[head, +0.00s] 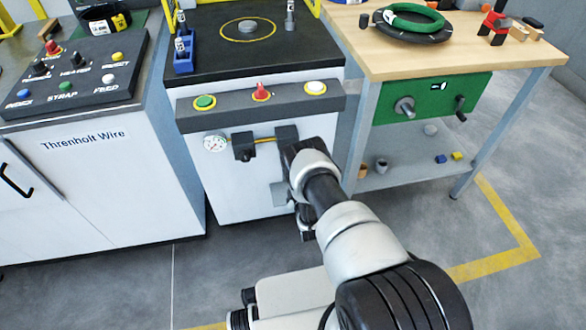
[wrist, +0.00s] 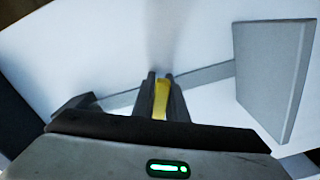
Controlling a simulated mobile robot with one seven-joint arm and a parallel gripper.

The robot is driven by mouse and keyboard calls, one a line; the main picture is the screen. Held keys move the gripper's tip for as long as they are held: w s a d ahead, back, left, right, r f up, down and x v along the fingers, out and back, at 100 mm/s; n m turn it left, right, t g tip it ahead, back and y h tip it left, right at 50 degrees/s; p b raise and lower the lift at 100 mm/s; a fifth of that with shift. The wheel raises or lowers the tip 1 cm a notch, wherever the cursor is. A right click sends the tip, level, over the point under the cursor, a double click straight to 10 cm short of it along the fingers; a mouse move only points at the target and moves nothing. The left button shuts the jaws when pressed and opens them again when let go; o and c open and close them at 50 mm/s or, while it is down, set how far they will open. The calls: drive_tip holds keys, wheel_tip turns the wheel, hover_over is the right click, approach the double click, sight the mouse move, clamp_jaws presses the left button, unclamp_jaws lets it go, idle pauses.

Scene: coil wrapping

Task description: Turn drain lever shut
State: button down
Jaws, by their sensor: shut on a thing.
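The yellow drain lever (head: 264,141) shows as a short, nearly level bar on the white front of the middle machine, just right of a black block (head: 243,147). My gripper (head: 283,139) is at its right end, and my wrist and arm hide part of it. In the wrist view, the yellow lever (wrist: 161,98) lies between the two dark fingers of my gripper (wrist: 161,76), which is shut on it. The lever's pivot and the far ends of its travel cannot be made out.
A pressure gauge (head: 215,144) sits left of the lever. In the wrist view, a grey plate (wrist: 272,75) stands close right. A workbench (head: 450,50) is to the right.

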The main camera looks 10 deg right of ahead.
drive_tip(key=shift+w+r+n, duration=0.1)
drive_tip(key=shift+r+n, duration=0.1)
drive_tip(key=shift+n, duration=0.2)
drive_tip(key=c, duration=1.8)
unclamp_jaws()
drive_tip(key=shift+o, duration=0.2)
drive_tip(key=shift+f, duration=0.1)
